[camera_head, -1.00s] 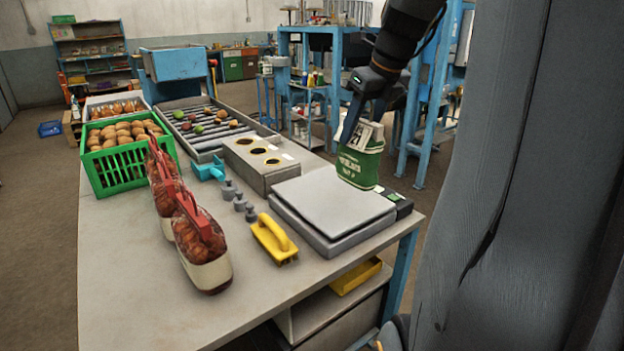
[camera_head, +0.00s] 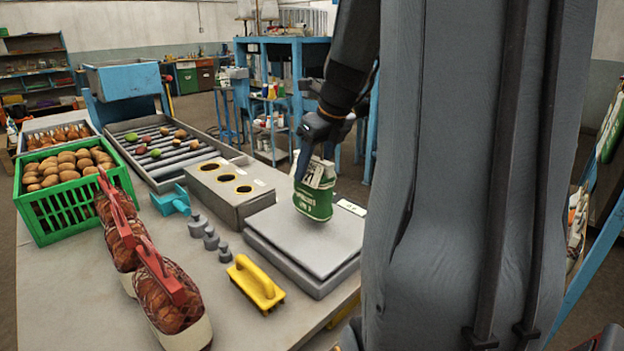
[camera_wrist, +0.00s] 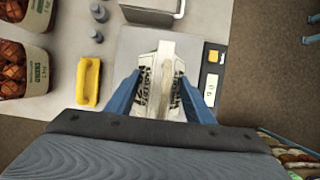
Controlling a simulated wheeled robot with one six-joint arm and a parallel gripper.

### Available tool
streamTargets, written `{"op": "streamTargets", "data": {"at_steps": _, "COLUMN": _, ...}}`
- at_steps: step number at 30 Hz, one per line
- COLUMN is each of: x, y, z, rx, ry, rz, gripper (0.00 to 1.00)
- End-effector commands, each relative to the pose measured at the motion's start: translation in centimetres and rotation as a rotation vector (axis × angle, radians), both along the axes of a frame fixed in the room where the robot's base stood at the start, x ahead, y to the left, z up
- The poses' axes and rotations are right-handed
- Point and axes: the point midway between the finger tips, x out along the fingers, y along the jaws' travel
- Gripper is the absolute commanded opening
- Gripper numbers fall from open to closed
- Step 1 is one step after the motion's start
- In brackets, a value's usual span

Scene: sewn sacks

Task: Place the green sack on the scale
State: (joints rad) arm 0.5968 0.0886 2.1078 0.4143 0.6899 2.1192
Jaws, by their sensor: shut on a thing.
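The green sack (camera_head: 313,201) has a white upper part with dark print and a green lower part. My gripper (camera_head: 305,168) is shut on its top and holds it upright. The scale (camera_head: 330,250) is a grey box with a flat pale plate near the table's right end. In the head view the sack hangs over the back part of the plate; I cannot tell whether its bottom touches. In the wrist view the sack top (camera_wrist: 158,85) sits between my two blue fingers, over the scale plate (camera_wrist: 200,60); the sack's lower part is hidden.
Mesh bags with red handles (camera_head: 165,295) stand at the front left. A yellow-handled tool (camera_head: 256,284) and several grey weights (camera_head: 210,238) lie left of the scale. A grey box with three holes (camera_head: 230,190) stands behind it. A green crate (camera_head: 70,208) stands far left.

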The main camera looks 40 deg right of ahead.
Motion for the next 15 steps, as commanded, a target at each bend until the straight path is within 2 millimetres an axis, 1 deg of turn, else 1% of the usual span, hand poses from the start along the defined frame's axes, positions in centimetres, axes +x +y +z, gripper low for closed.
{"op": "streamTargets", "data": {"at_steps": 2, "x": 0.0, "y": 0.1, "z": -0.6, "rx": 0.002, "ry": 0.001, "rz": 0.000, "gripper": 0.00}}
{"op": "streamTargets", "data": {"at_steps": 6, "x": 0.0, "y": 0.1, "z": -2.5, "rx": 0.003, "ry": 0.003, "rz": 0.000, "gripper": 0.00}}
{"op": "streamTargets", "data": {"at_steps": 9, "x": 0.0, "y": 0.1, "z": -3.4, "rx": 0.000, "ry": 0.001, "rz": 0.001, "gripper": 0.00}}
{"op": "streamTargets", "data": {"at_steps": 15, "x": 0.0, "y": 0.1, "z": -3.5, "rx": -0.001, "ry": -0.001, "rz": 0.001, "gripper": 0.00}}
